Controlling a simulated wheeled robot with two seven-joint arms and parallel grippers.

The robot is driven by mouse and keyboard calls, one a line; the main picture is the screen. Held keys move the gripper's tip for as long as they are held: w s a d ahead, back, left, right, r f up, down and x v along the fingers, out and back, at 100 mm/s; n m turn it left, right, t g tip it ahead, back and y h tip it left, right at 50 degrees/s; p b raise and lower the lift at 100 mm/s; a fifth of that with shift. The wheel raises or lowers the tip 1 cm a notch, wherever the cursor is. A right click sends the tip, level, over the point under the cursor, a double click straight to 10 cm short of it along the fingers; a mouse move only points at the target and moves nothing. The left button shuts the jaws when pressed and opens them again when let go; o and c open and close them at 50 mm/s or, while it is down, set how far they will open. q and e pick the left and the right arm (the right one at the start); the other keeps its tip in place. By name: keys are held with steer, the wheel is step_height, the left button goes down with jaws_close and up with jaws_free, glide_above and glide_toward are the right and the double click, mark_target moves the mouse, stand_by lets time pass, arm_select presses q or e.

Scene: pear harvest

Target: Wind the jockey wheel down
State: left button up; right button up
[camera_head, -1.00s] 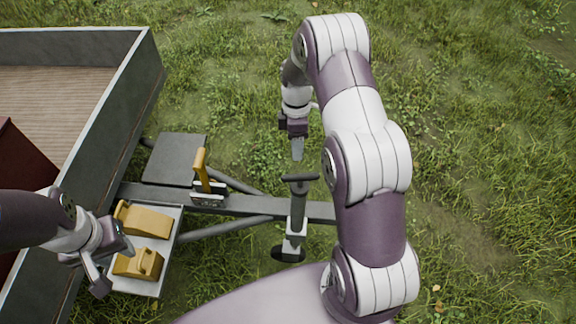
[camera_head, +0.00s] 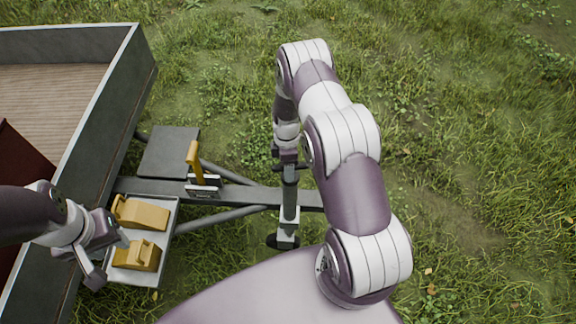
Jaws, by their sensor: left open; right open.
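The jockey wheel (camera_head: 289,200) stands upright on the trailer drawbar (camera_head: 250,196), a grey tube with a dark handle at its top and a dark wheel at the grass. My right gripper (camera_head: 288,165) points down at the top of the tube, by the handle. It is open, but the fingers overlap the handle, so I cannot tell if they touch it. My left gripper (camera_head: 107,258) is open and empty at the left edge of the tray with the yellow chocks.
Two yellow wheel chocks (camera_head: 140,213) lie in a pale tray (camera_head: 168,245). A yellow lever (camera_head: 194,158) stands on the drawbar near a dark flat plate (camera_head: 170,150). The grey trailer wall (camera_head: 110,105) is at the left. Grass is open behind and right.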

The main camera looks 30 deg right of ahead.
steer(key=shift+s+r, duration=0.1)
jaws_close()
